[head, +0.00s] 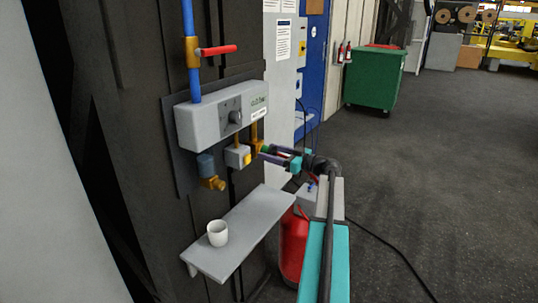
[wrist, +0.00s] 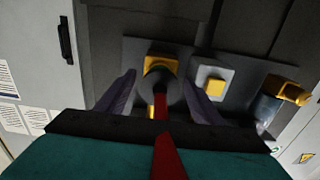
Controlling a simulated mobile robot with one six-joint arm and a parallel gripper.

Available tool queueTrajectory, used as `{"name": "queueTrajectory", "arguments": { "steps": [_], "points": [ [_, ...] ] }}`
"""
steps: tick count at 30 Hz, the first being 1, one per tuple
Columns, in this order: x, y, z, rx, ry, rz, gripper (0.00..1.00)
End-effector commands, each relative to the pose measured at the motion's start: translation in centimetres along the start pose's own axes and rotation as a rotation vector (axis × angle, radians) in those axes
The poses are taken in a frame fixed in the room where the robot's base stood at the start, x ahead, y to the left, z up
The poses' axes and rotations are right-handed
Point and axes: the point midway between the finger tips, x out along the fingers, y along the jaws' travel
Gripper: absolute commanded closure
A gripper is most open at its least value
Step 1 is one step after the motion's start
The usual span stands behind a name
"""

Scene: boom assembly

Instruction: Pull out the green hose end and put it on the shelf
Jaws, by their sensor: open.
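My gripper (head: 268,153) is open at this fitting, pointing left toward the wall. In the wrist view, its two fingers (wrist: 160,92) stand left and right of a dark round part in front of a yellow fitting (wrist: 160,64). I cannot tell whether the fingers touch it. The grey shelf (head: 240,232) is on the wall below, with a white cup (head: 217,233) near its front left end.
A grey control box (head: 222,115) with a knob sits above the fitting. A blue pipe (head: 188,20) with a red lever (head: 219,50) runs above it. A blue-grey cup-like fitting (head: 206,164) is left of the gripper. A red cylinder (head: 292,245) stands beside the shelf. The shelf's right part is clear.

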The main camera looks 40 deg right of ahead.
Motion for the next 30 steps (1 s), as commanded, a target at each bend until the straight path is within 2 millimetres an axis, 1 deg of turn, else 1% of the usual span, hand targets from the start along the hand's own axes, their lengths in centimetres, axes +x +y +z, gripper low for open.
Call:
{"name": "queueTrajectory", "arguments": {
  "steps": [21, 23, 30],
  "points": [
    [0.08, -0.06, 0.01, 0.001, 0.000, -0.001, 0.39],
    [0.08, -0.06, 0.01, 0.001, 0.000, -0.001, 0.47],
    [0.08, -0.08, 0.02, 0.001, 0.000, -0.001, 0.88]
  ]
}}
